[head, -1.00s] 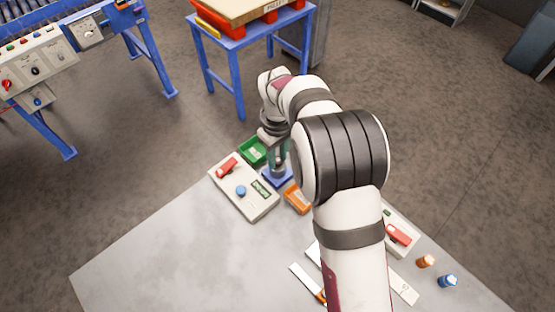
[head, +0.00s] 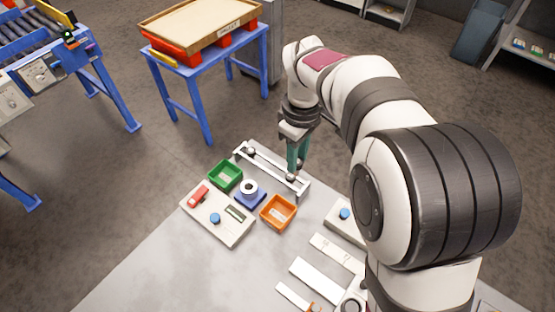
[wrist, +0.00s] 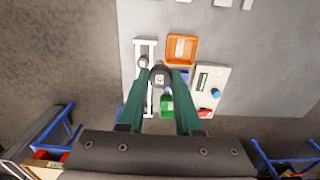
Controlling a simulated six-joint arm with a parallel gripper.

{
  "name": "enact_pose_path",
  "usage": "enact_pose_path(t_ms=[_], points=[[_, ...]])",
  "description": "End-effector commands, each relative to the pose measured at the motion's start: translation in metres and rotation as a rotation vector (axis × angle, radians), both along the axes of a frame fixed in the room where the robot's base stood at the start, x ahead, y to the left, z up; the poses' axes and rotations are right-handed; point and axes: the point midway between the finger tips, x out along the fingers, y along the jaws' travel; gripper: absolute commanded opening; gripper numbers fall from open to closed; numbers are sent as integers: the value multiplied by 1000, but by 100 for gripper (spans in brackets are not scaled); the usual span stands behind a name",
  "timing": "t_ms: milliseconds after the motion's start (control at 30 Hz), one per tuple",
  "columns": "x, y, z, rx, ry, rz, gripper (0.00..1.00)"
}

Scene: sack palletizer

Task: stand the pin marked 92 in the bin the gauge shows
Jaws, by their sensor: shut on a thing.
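My gripper (wrist: 160,80) is shut on a dark round-topped pin (wrist: 159,75) with a pale mark; I cannot read its number. In the head view my gripper (head: 298,163) hangs by the white rail, its green fingers pointing down. A green bin (head: 226,177), a blue bin (head: 251,199) and an orange bin (head: 279,212) stand in a row beside the rail. A white ring-like thing with a dark centre (head: 249,187) is at the blue bin. The gauge box (head: 217,218) has a small display (head: 235,213), too small to read.
The white rail (head: 270,168) carries small round knobs near both ends. A second box (head: 343,217) and pale flat strips (head: 316,277) lie on the grey table, right of the bins. A blue stand (head: 208,57) with a tray stands behind.

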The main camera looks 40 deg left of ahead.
Motion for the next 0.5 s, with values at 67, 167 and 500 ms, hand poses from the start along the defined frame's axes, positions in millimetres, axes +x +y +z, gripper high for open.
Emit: enact_pose_path(t_ms=[67, 167, 500], points=[[1, -1, 7, 1, -2, 0, 0], [1, -1, 14, 1, -3, 1, 0], [1, -1, 37, 1, -2, 1, 0]])
